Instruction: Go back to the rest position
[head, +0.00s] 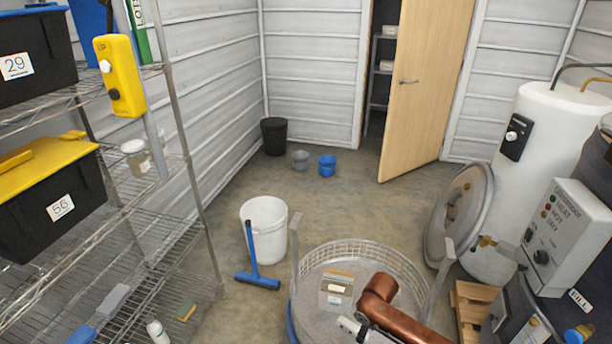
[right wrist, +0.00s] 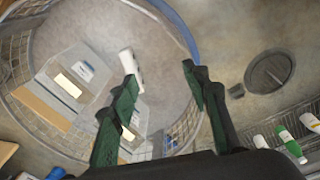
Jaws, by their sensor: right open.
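My right gripper (right wrist: 158,78) shows in the right wrist view, its two dark green fingers spread wide apart. No object shows clasped between them. Behind the fingers lies a round grey surface (right wrist: 165,30) with a wire-mesh rim. A grey box with a pale label (right wrist: 70,85) and a white cylinder (right wrist: 132,66) show there too. The fingers of my right gripper cannot be made out in the head view. My left gripper is in neither view.
A wire shelf rack (head: 178,95) with black bins stands at left. A white bucket (head: 264,230) and a blue squeegee (head: 257,281) are on the floor. The round mesh-rimmed vessel (head: 395,258) is in front, a control box (head: 567,235) at right. Floor toward the door (head: 425,90) is mostly clear.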

